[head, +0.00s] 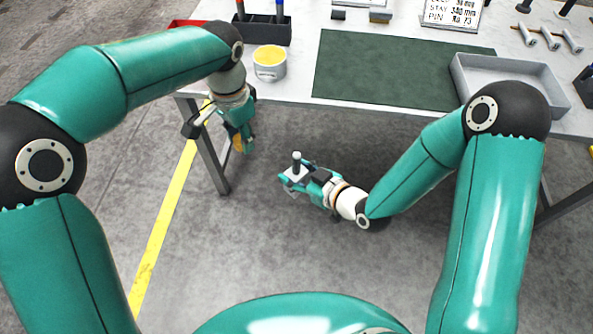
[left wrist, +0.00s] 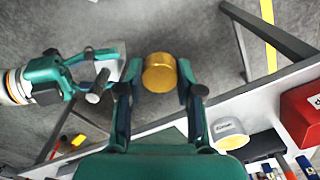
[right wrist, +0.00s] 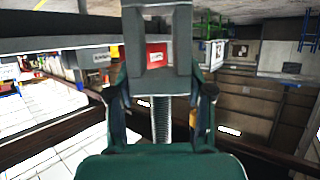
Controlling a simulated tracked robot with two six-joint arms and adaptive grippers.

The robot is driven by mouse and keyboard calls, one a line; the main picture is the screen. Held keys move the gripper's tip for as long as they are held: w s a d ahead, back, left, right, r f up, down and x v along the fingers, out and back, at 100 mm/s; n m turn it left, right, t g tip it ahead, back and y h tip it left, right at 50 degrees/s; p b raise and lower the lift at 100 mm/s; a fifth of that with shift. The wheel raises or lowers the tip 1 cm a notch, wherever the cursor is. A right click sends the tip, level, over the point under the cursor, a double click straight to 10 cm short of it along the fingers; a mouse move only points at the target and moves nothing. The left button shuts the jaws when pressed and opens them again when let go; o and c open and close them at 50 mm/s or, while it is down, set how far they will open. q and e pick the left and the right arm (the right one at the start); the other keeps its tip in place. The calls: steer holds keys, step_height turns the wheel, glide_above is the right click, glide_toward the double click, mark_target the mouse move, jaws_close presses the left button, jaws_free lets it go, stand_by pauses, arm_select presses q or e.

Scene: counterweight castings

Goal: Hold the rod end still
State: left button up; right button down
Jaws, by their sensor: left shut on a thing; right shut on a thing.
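My right gripper (head: 297,176) is shut on the rod end, a grey metal piece (right wrist: 158,50) with a forked block and a threaded shank (right wrist: 160,118). In the head view its shank (head: 296,160) stands up from the jaws. The rod end also shows in the left wrist view (left wrist: 98,86). My left gripper (head: 240,138) is shut on a gold cylinder (left wrist: 159,72). The two grippers are apart, the left one nearer the table edge. The fingers hide part of both held things.
The white table (head: 285,92) lies beyond the grippers. It bears a green mat (head: 390,70), a grey tray (head: 510,82), a cup with yellow contents (head: 269,64), a black holder (head: 262,30) and several metal pins. A table leg (head: 208,150) stands close to my left gripper.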

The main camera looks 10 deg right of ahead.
mark_target(296, 155)
arm_select(q)
steer(key=s+d+r, duration=0.1)
steer(key=d, duration=0.2)
steer(key=d+r+m, duration=0.1)
steer(key=d+r, duration=0.1)
steer(key=d, duration=0.2)
steer(key=s+d+r+m, duration=0.1)
steer(key=d, duration=0.3)
steer(key=shift+s+r, duration=0.25)
steer(key=shift+s, duration=0.05)
steer(key=shift+s+d+r+m, duration=0.1)
steer(key=shift+s+d+m, duration=0.2)
steer(key=shift+d, duration=0.1)
steer(key=shift+w+a+f, duration=0.1)
steer(key=shift+f, duration=1.9)
steer(key=shift+f, duration=0.85)
steer(key=shift+f, duration=0.55)
